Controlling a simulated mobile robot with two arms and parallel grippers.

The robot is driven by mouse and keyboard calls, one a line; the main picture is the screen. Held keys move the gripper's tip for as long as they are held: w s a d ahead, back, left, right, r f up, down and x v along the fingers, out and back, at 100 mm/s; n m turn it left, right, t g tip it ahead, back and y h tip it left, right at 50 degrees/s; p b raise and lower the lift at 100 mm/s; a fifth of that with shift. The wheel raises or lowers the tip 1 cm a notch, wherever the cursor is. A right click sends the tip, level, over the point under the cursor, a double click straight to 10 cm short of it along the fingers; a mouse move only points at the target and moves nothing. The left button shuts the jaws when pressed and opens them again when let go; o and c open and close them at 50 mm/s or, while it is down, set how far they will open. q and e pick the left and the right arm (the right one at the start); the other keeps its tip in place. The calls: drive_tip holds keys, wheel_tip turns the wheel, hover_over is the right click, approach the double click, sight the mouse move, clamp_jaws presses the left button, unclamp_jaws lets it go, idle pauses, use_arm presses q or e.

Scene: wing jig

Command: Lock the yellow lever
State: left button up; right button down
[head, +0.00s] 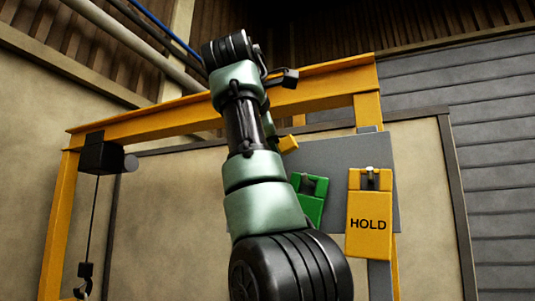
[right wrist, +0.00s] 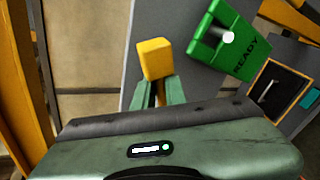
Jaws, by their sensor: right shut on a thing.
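The yellow lever shows in the right wrist view as a yellow block-shaped knob (right wrist: 154,58) on a thin stem. My right gripper (right wrist: 156,93) is shut on this lever, with its green fingers on either side of the stem just below the knob. In the head view, a small yellow piece, apparently the knob (head: 288,144), shows beside my arm, in front of the grey panel (head: 345,160). My arm hides the right gripper and the rest of the lever there. My left gripper is in neither view.
A green READY tag (right wrist: 230,45) hangs on the panel near the lever, also in the head view (head: 312,208). A yellow HOLD tag (head: 369,215) hangs to its right. A yellow gantry beam (head: 330,87) spans above; a hoist (head: 102,156) hangs at left.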

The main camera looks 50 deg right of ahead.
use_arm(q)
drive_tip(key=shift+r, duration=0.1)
use_arm(e)
drive_tip(key=shift+s+d+r, duration=0.15)
drive_tip(key=shift+s+r, duration=0.05)
drive_tip(key=shift+r, duration=0.25)
drive_tip(key=c, duration=1.5)
unclamp_jaws()
drive_tip(key=o, duration=0.4)
drive_tip(key=shift+w+d+f, duration=0.15)
drive_tip(key=shift+w, duration=0.25)
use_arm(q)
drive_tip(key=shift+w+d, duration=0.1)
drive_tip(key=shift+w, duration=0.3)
use_arm(e)
drive_tip(key=shift+f, duration=0.1)
